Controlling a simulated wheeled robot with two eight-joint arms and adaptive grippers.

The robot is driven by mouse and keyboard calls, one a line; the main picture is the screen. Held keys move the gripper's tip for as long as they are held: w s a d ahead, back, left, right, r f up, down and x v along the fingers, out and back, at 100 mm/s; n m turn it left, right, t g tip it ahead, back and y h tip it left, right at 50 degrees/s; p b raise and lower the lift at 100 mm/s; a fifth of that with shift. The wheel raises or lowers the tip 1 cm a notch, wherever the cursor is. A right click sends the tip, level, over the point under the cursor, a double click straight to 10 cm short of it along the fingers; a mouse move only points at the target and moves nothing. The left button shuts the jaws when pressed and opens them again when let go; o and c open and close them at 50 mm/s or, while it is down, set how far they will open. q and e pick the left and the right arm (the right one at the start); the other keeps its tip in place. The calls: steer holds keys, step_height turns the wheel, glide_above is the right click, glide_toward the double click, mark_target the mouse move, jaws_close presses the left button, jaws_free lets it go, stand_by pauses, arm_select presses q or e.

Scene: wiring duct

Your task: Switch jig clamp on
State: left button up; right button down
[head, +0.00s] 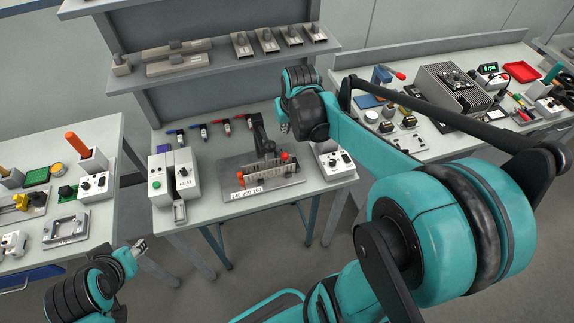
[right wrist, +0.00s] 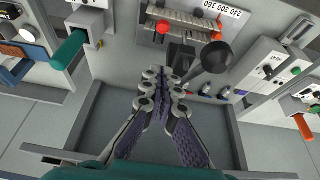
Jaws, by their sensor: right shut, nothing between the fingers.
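The jig is a grey plate (head: 292,182) on the middle table, carrying a slotted duct (head: 258,173), a black upright part and a red ball knob (head: 284,155). In the right wrist view the red knob (right wrist: 163,27) is near a black ball (right wrist: 218,57). Which control works the clamp is unclear. My right gripper (head: 284,129) is shut and empty, above the table behind the jig. My left gripper (head: 141,245) is low, off the table's front left.
A white HEAT unit (head: 182,178) with a green button stands left of the jig. Several coloured tools (head: 224,126) lie along the back. A shelf (head: 215,58) rises behind. Side tables hold other equipment. Bare tabletop lies in front of the jig.

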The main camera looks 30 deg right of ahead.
steer(key=b, duration=0.2)
glide_above(285, 154)
steer(key=w, duration=0.2)
step_height(285, 154, down, 10)
steer(key=shift+s+d+f+b, duration=0.1)
steer(key=shift+s+f+b, duration=0.2)
steer(key=shift+f, duration=0.25)
steer(key=shift+s+d+f+b, duration=0.15)
steer(key=shift+s+f, duration=0.15)
steer(key=shift+f, duration=0.25)
steer(key=shift+s+a+f, duration=0.2)
steer(key=shift+s+f, duration=0.15)
steer(key=shift+f, duration=0.15)
